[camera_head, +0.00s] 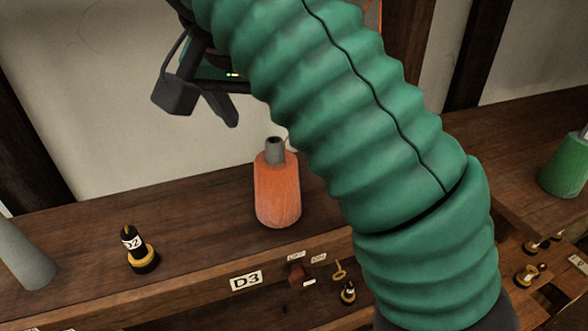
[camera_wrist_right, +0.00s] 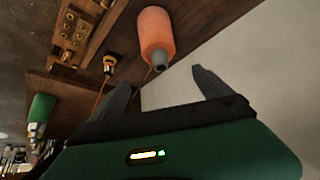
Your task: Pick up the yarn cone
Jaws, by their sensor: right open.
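The orange yarn cone (camera_head: 278,195) stands upright on the wooden shelf near the middle of the head view, with a grey tip on top. It also shows in the right wrist view (camera_wrist_right: 155,32), its grey tip pointing towards the space between my fingers. My right gripper (camera_head: 203,108) is open and empty, up and to the left of the cone in the head view. Its two fingers also show in the right wrist view (camera_wrist_right: 161,78), apart from the cone. My left gripper is not in view.
A green cone (camera_head: 567,165) stands at the right and a grey cone (camera_head: 24,258) at the far left of the shelf. A black and yellow piece tagged D2 (camera_head: 140,252) stands left of the yarn cone. A D3 label (camera_head: 246,281) marks the shelf front.

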